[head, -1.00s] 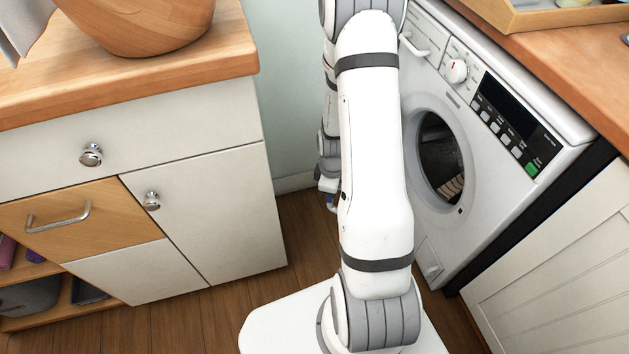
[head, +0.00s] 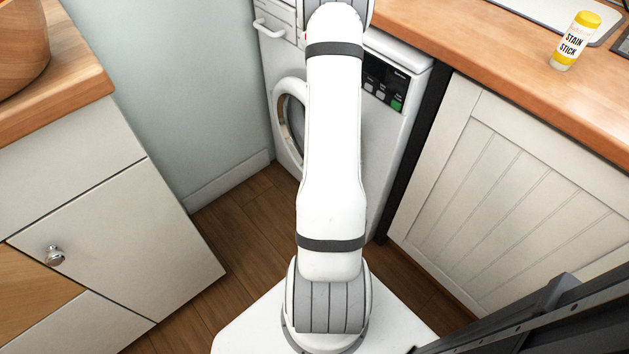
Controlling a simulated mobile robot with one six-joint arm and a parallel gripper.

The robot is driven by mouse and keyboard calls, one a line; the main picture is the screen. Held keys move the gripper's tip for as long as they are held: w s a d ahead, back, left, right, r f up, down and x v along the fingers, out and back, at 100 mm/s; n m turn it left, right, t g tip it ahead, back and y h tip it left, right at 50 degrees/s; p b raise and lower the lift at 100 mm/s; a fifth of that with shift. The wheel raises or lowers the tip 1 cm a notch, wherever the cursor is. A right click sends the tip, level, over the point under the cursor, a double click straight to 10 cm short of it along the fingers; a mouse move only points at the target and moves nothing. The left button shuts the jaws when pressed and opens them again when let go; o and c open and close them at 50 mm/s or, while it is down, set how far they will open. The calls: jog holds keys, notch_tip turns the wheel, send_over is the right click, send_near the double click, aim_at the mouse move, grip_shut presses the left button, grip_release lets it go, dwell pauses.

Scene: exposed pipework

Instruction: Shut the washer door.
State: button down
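The white washer (head: 385,150) stands at the back, partly behind my arm. Its control panel (head: 385,82) and drawer handle (head: 272,30) show on either side of the arm. A round white rim with a darker inside (head: 289,118) shows at the left of the washer front. My arm covers the rest of it, so I cannot tell whether this rim is the door or the edge of the opening, or how the door stands. My gripper is not in view; only my upright white arm shows in the middle.
A wooden counter with a stain stick bottle (head: 575,41) runs along the right, above a white panelled cabinet (head: 520,190). A white cabinet (head: 120,230) with a wooden top stands at the left. Brown floor (head: 240,225) is clear between it and the washer.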

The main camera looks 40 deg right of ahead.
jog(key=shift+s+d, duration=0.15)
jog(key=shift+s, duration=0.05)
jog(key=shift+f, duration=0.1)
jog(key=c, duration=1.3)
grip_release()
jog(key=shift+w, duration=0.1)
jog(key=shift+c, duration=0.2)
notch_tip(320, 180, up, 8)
jog(key=shift+p, duration=1.2)
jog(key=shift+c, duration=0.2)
